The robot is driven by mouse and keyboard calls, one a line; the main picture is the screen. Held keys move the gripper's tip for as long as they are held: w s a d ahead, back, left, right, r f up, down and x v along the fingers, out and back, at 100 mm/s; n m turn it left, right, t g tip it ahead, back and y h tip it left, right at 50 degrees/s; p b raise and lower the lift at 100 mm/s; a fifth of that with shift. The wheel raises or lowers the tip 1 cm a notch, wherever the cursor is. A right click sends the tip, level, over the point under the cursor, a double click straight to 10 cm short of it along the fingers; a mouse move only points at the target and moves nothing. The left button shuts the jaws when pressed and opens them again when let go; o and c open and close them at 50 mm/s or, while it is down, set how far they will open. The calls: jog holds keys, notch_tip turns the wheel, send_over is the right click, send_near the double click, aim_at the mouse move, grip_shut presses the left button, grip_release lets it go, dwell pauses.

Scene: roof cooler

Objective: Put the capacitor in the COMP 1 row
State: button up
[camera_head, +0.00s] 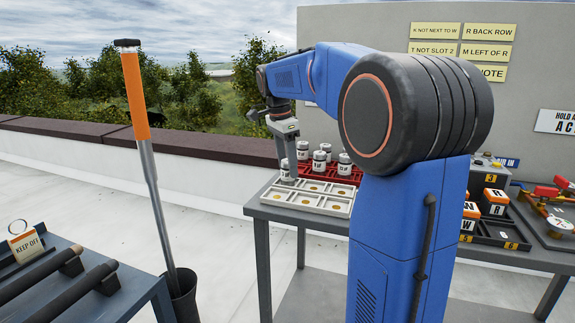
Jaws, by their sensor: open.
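Several white capacitors with dark labels and dark bases stand upright in a red tray (315,172) on the grey table; one is the front right capacitor (344,165). In front is a pale tray (318,213) of square compartments, several showing a gold disc. My gripper (288,176) points down at the pale tray's far left, its jaws open. A small white labelled shape, apparently a capacitor (285,166), shows at the fingers; I cannot tell whether it touches them or the tray. No COMP 1 lettering is readable. My arm hides the right of both trays.
Right of my arm, blocks marked with letters (496,197) stand in a dark rack (505,237). Yellow notes (488,31) hang on the grey wall. A long orange-and-grey tool (146,150) stands in a black bucket (183,298) left of the table. A rail stand (60,280) is at the lower left.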

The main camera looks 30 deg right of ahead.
notch_tip(320, 180, up, 12)
jog(key=a, duration=0.1)
jog(key=shift+w+a, duration=0.15)
jog(key=shift+a, duration=0.25)
jog(key=s+a+f+n+t, duration=0.1)
jog(key=s+a+f+n, duration=0.3)
jog(key=s+f, duration=0.5)
jog(key=s+a+f+n+t+y, duration=0.1)
jog(key=s+a+f+n+t, duration=0.1)
jog(key=s+a+f+n, duration=0.3)
jog(key=s+a+f+n+t, duration=0.2)
jog(key=s+a+f+n, duration=0.3)
jog(key=s+f+n, duration=0.5)
jog(key=s+f, duration=0.5)
jog(key=s, duration=0.1)
jog(key=shift+s+y, duration=0.25)
jog(key=shift+y, duration=0.15)
